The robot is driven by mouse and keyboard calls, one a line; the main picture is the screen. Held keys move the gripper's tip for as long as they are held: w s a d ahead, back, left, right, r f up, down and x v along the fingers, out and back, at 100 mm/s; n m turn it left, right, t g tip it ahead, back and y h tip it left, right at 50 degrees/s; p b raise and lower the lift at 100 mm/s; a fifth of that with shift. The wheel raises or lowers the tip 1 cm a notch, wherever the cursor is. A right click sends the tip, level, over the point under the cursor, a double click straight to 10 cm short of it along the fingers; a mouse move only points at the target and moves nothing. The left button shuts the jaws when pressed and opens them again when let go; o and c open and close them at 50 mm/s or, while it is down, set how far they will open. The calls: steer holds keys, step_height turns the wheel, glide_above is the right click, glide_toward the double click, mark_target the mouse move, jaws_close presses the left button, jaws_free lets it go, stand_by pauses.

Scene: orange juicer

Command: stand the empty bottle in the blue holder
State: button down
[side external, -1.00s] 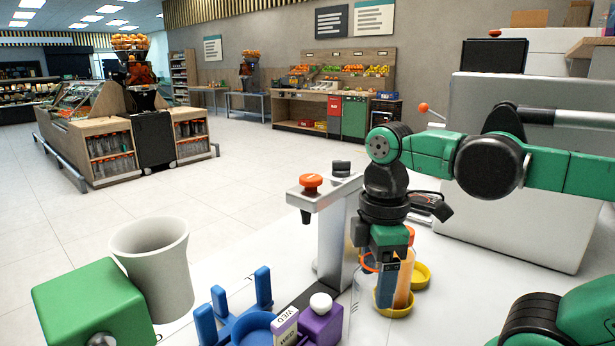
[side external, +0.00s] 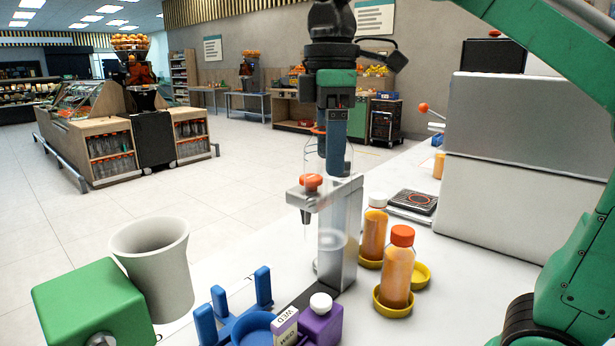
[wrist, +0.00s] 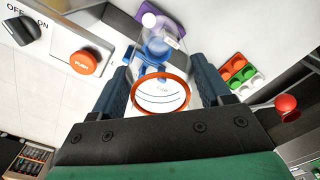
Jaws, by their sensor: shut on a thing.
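My gripper (side external: 333,150) is shut on the empty bottle (side external: 331,240), a clear bottle with an orange rim. In the wrist view my gripper (wrist: 162,92) has a finger on each side of the bottle's orange rim (wrist: 161,113). The blue holder (side external: 262,287), with upright prongs and a round base, is at the front, lower left of the bottle. It also shows in the wrist view (wrist: 152,48), partly seen past the clear bottle. The holder looks empty.
A grey post with an orange knob (side external: 311,181) stands close to the bottle. A purple block (side external: 322,322) sits right of the blue holder. Two orange-filled bottles (side external: 397,275) stand on yellow dishes at right. A white cup (side external: 155,262) and green block (side external: 92,305) are at left.

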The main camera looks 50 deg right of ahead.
steer(key=w+a+f, duration=0.1)
steer(key=w+a, duration=0.5)
steer(key=w, duration=0.3)
step_height(320, 180, down, 20)
steer(key=shift+s+d, duration=0.15)
steer(key=shift+d, duration=0.1)
jaws_free()
